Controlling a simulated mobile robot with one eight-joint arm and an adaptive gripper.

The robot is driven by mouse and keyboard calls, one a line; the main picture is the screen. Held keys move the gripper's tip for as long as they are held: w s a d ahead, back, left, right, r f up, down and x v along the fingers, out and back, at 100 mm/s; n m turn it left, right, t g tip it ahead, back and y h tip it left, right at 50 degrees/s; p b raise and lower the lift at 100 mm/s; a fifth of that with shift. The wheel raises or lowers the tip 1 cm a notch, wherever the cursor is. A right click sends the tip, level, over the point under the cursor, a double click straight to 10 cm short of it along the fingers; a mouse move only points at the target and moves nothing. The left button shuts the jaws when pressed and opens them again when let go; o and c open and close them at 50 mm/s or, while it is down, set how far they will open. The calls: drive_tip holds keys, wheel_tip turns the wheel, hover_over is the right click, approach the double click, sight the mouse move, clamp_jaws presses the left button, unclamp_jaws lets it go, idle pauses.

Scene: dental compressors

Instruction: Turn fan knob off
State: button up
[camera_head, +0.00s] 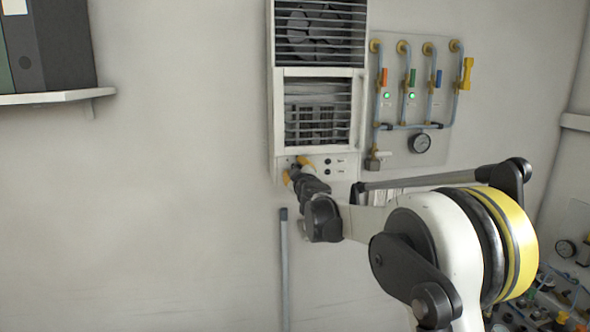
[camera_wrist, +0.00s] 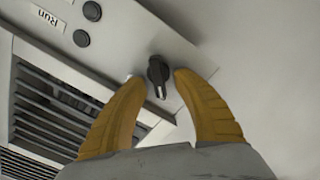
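The fan knob (camera_wrist: 158,72) is a small black dial with a pointer, on the pale lower panel of the fan unit in the wrist view. My gripper (camera_wrist: 154,77) is open, with one yellow finger on each side of the knob. The fingertips are close to it, and gaps seem to show on both sides. In the head view my gripper (camera_head: 294,170) is at the lower left of the fan unit (camera_head: 319,72). The knob cannot be made out there behind my fingers.
Two black buttons (camera_wrist: 86,24), one beside a "Run" label, sit near the knob. A gauge panel (camera_head: 415,110) with blue tubes and colored valves hangs right of the unit. A shelf (camera_head: 45,97) with binders is at upper left. The wall below it is bare.

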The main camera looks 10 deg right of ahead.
drive_tip(key=s, duration=1.2)
drive_tip(key=s+d+f+m+g+h+b, duration=0.2)
drive_tip(key=s+d+f+m+b, duration=0.2)
drive_tip(key=s+f+b, duration=0.35)
drive_tip(key=s+d+f+m+g+h+b, duration=0.25)
drive_tip(key=s+d+f+b, duration=0.2)
drive_tip(key=s+f, duration=0.5)
drive_tip(key=s+a+f+m+g+y+b, duration=0.1)
drive_tip(key=s+a+f+g+b, duration=0.1)
drive_tip(key=s+f, duration=0.6)
drive_tip(key=s+a+f+g+y+b, duration=0.2)
drive_tip(key=s+f+b, duration=0.3)
drive_tip(key=s+f, duration=0.3)
drive_tip(key=s+a+f+m+g+y+b, duration=0.1)
drive_tip(key=s+a+f+g+b, duration=0.1)
drive_tip(key=s+f, duration=0.7)
drive_tip(key=shift+s+a+m+b, duration=0.35)
drive_tip(key=shift+a+b, duration=0.45)
drive_tip(key=shift+b, duration=0.35)
